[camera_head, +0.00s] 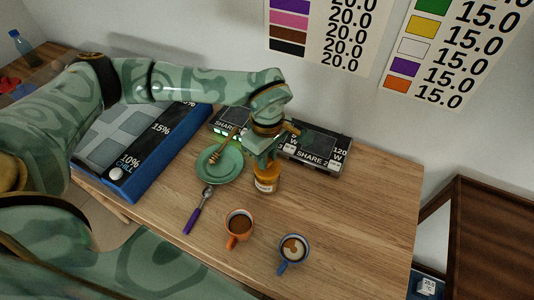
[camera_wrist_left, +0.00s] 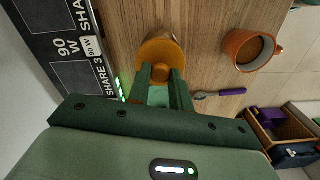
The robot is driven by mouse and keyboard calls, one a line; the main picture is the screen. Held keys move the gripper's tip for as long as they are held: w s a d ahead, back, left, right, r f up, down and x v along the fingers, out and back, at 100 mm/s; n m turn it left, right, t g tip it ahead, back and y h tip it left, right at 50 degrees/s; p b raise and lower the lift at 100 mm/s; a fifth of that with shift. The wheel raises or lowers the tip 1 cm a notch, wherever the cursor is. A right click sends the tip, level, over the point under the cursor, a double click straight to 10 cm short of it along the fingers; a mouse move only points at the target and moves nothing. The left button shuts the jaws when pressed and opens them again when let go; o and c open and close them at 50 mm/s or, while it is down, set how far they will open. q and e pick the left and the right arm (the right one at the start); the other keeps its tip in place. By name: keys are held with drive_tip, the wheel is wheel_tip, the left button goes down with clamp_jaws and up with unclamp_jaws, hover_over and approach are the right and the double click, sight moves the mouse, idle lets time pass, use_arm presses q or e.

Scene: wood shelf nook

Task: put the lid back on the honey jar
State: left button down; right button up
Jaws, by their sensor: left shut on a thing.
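The honey jar (camera_head: 266,184), amber with a pale label, stands upright on the wooden table just below my left gripper (camera_head: 264,160). In the left wrist view, my left gripper (camera_wrist_left: 160,73) is shut on the knob of a round orange-brown lid (camera_wrist_left: 163,48). The lid covers most of what is beneath it there. In the head view the fingers hide part of the jar's top, and I cannot tell whether the lid touches the rim or hovers just over it. My right gripper is not in view.
A green plate (camera_head: 224,179) with a honey dipper (camera_head: 217,156) lies left of the jar. A purple-handled spoon (camera_head: 194,217), an orange mug (camera_head: 238,223) and a blue mug (camera_head: 293,248) stand or lie nearer. Share boxes (camera_head: 318,153) sit behind. The table's right side is clear.

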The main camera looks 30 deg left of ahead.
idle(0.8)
use_arm(q)
drive_tip(key=c, duration=0.7)
unclamp_jaws()
drive_tip(key=shift+p, duration=0.3)
drive_tip(key=shift+r+p, duration=3)
drive_tip(key=shift+r, duration=0.55)
drive_tip(key=shift+f, duration=0.1)
clamp_jaws()
